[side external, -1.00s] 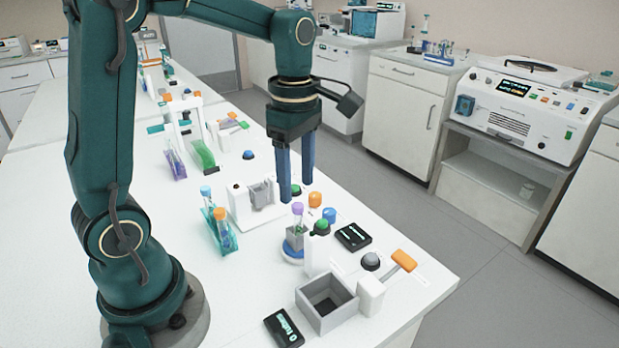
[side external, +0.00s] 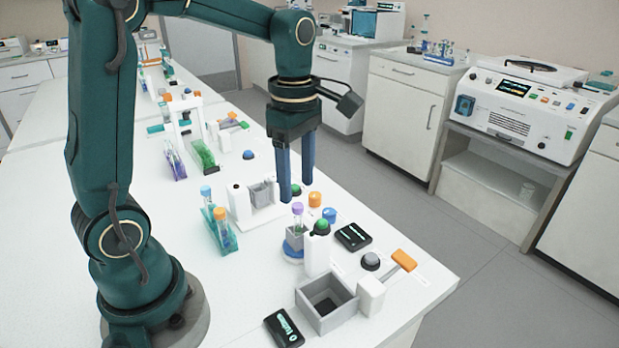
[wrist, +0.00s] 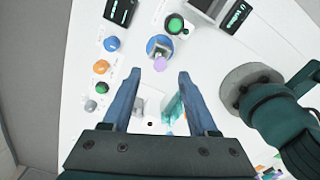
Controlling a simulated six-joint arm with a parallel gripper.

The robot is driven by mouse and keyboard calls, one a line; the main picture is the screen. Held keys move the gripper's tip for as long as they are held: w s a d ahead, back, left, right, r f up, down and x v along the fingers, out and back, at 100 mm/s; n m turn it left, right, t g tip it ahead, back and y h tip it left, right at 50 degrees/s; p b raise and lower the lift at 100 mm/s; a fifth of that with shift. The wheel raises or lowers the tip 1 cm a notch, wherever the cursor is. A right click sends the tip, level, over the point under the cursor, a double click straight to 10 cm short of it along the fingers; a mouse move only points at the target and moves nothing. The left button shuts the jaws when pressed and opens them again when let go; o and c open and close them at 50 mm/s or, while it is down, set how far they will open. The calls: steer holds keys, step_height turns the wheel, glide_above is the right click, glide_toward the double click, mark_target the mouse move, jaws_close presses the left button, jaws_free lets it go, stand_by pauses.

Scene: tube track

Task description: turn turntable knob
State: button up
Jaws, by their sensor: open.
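The turntable (side external: 293,249) is a blue round base carrying a grey holder with a purple-capped tube (side external: 298,222). In the wrist view the turntable (wrist: 158,43) lies just beyond my fingertips. A blue knob (side external: 329,214), an orange knob (side external: 315,199) and a green knob (side external: 296,190) stand in a row beside it. The blue knob (wrist: 111,43), orange knob (wrist: 101,66) and green knob (wrist: 97,87) also show in the wrist view. I cannot tell which turns the turntable. My gripper (side external: 296,190) points down, open and empty, above the bench near these knobs.
A green dome button (side external: 321,228) tops a white post. A grey open box (side external: 327,302), an orange-handled lever (side external: 403,260) and a black display (side external: 353,237) are near the bench's right end. A rack with capped tubes (side external: 220,232) stands left of my gripper.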

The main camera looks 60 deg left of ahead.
mark_target(329, 210)
steer(key=shift+o, duration=0.6)
steer(key=shift+w+r+m, duration=0.15)
steer(key=shift+w+m, duration=0.1)
steer(key=shift+m, duration=0.65)
steer(key=w+a+f+m, duration=0.1)
steer(key=w+m, duration=0.1)
steer(key=m, duration=0.1)
steer(key=w+a+f+m, duration=0.1)
steer(key=w+m, duration=0.2)
steer(key=m, duration=0.1)
steer(key=w+a+f+m, duration=0.1)
steer(key=w+f+m, duration=0.1)
steer(key=w+m, duration=0.1)
steer(key=shift+w+f+m+t, duration=0.1)
steer(key=shift+w+m+t, duration=0.1)
steer(key=shift+m+t, duration=0.15)
steer(key=f, duration=0.1)
steer(key=w+f+m, duration=0.1)
steer(key=shift+a+f, duration=0.35)
steer(key=shift+s+f, duration=0.1)
steer(key=shift+f, duration=3)
jaws_close()
